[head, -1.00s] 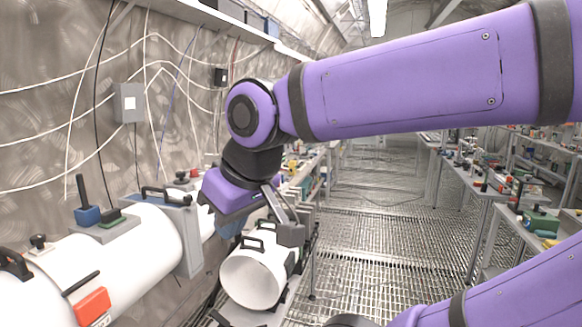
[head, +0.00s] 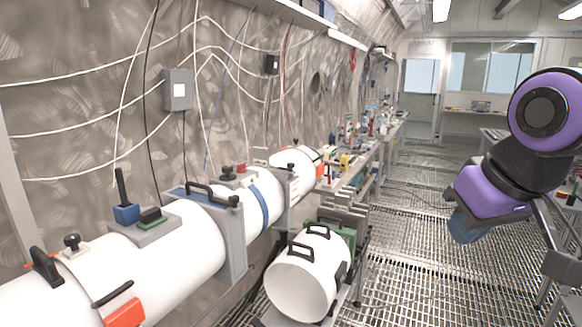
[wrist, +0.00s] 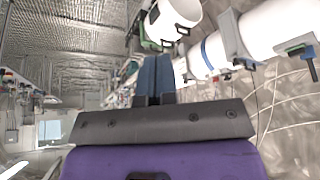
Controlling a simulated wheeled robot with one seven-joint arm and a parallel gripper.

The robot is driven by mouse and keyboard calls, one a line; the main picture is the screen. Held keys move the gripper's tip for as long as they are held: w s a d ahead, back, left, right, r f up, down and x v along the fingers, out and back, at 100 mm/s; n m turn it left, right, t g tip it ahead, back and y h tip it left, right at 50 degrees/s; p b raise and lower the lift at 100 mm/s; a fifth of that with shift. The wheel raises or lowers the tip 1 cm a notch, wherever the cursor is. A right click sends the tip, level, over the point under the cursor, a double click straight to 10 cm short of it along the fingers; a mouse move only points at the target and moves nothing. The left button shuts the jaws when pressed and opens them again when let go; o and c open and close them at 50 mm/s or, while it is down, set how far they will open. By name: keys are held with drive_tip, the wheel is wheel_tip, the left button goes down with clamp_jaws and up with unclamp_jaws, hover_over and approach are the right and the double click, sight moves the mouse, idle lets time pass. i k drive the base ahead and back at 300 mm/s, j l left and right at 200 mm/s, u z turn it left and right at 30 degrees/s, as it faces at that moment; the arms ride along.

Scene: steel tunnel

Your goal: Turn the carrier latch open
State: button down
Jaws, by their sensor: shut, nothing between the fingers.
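My gripper (head: 463,232) hangs at the right of the head view, over the grated floor, well apart from the white tubes. In the wrist view its blue fingers (wrist: 153,78) are together with nothing between them. A short open-ended white cylinder (head: 297,288) with black handles sits on a low stand. A long white tube (head: 190,240) runs along the left wall. It carries an orange block with a black lever (head: 118,302), a blue block with an upright black lever (head: 125,212), and a black bar handle (head: 212,193). I cannot tell which part is the carrier latch.
A grey wall box (head: 178,90) and loose cables are above the tube. A cluttered bench (head: 350,170) continues along the wall behind it. The grated floor (head: 410,270) between the short cylinder and my gripper is clear.

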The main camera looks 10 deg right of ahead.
sight(290, 166)
drive_tip(key=l+u, duration=0.1)
drive_tip(key=l, duration=0.25)
drive_tip(key=i+l, duration=0.15)
drive_tip(key=l, duration=0.25)
drive_tip(key=i+l+u, duration=0.2)
drive_tip(key=i+l, duration=0.15)
drive_tip(key=i+l+u, duration=0.35)
drive_tip(key=i+l, duration=0.25)
drive_tip(key=l, duration=0.25)
drive_tip(key=i+l+u, duration=0.2)
drive_tip(key=l, duration=0.25)
drive_tip(key=i+l+u, duration=0.1)
drive_tip(key=i, duration=0.25)
drive_tip(key=l, duration=0.1)
